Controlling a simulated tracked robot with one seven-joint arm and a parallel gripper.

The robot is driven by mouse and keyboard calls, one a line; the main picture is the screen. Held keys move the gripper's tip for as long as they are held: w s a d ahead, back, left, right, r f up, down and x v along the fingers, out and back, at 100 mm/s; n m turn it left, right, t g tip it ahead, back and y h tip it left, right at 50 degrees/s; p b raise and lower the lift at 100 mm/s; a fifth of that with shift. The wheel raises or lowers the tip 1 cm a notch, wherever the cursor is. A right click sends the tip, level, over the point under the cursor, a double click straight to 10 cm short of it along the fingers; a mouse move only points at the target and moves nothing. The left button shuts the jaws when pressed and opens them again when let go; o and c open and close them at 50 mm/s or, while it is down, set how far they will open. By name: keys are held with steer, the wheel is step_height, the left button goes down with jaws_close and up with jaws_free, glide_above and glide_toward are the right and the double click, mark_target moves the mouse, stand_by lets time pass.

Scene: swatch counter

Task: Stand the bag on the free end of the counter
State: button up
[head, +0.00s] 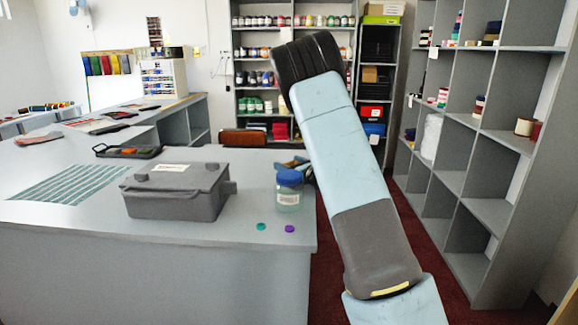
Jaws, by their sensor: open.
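A pale, whitish thing that looks like a bag (431,136) stands in a compartment of the grey shelving at the right. Its details are too small to tell. The counter (200,262) is grey and fills the left and middle. Its near right end holds a grey lidded box (175,203), a blue-lidded jar (289,190) and two small discs, one teal (261,226) and one purple (289,229). My raised arm crosses the middle right of the view. I cannot make out my gripper, and its fingers do not show.
A dark tray (128,151) and a striped green sheet (70,184) lie on the counter. Small brown and blue items (294,164) behind the jar are partly hidden by my arm. Dark red floor (428,240) is open between counter and right shelving. Stocked shelves stand behind.

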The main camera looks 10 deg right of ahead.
steer(key=v, duration=1.2)
steer(key=shift+r, duration=0.1)
steer(key=s+d+r+m+g+h, duration=0.15)
steer(key=s+r+m+h, duration=0.35)
steer(key=m, duration=0.6)
steer(key=s+d+r+m+g+h, duration=0.15)
steer(key=s+r+m+h, duration=0.25)
steer(key=r+m, duration=0.55)
steer(key=s+a+m+g, duration=0.3)
steer(key=s+m, duration=0.7)
steer(key=s, duration=0.5)
steer(key=s+a+m+g, duration=0.4)
steer(key=s+a+m, duration=0.2)
steer(key=s+m, duration=0.5)
steer(key=s, duration=0.4)
steer(key=shift+r+y, duration=0.2)
steer(key=shift+y, duration=0.2)
steer(key=shift+s, duration=0.1)
steer(key=shift+c, duration=0.4)
